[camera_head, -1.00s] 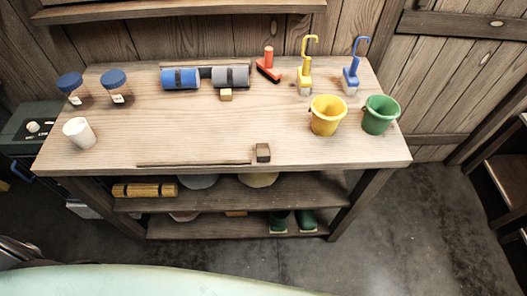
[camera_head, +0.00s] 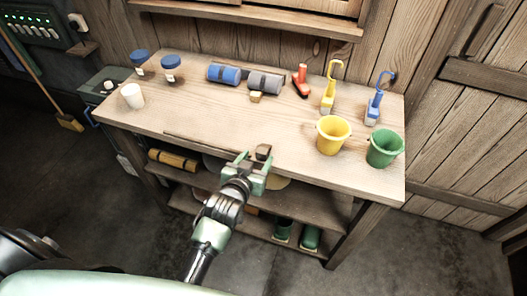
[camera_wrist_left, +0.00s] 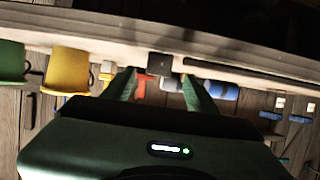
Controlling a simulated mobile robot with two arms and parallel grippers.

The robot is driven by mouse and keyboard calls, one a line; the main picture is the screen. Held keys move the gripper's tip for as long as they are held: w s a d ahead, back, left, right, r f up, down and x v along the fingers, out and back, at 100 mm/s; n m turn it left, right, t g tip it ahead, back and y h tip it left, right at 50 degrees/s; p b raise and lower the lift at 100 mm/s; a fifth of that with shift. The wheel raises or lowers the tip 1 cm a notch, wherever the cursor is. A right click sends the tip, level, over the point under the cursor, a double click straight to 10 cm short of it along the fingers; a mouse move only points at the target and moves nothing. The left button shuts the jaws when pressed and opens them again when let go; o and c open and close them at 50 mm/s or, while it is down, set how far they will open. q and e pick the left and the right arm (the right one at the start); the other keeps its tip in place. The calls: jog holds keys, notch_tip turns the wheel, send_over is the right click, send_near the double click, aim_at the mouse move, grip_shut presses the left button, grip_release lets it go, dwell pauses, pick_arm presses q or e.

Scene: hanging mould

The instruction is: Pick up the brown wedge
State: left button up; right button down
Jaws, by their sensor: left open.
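The brown wedge (camera_head: 263,151) is a small dark brown block on the workbench near its front edge. In the head view its lower part is hidden by my left gripper. My left gripper (camera_head: 250,165) is open and empty, at the bench's front edge just on the near side of the wedge. In the left wrist view, which is upside down, the wedge (camera_wrist_left: 159,64) shows ahead, between the two spread fingers of the left gripper (camera_wrist_left: 160,88). I cannot tell whether the fingers touch it. My right gripper is not in view.
The workbench (camera_head: 190,118) holds a yellow bucket (camera_head: 333,135) and a green bucket (camera_head: 385,149) on the right. A white cup (camera_head: 132,96), two blue-lidded jars and two rolls stand farther back. A small tan block (camera_head: 256,97) lies before the grey roll (camera_head: 265,83).

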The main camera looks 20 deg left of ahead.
aim_at(261, 154)
pick_arm(q)
jog(key=x, duration=0.4)
jog(key=shift+w+d+p, duration=0.15)
jog(key=shift+w+p, duration=0.05)
jog(key=shift+p, duration=0.15)
jog(key=shift+w+f, duration=0.3)
jog(key=shift+w, duration=0.15)
grip_shut()
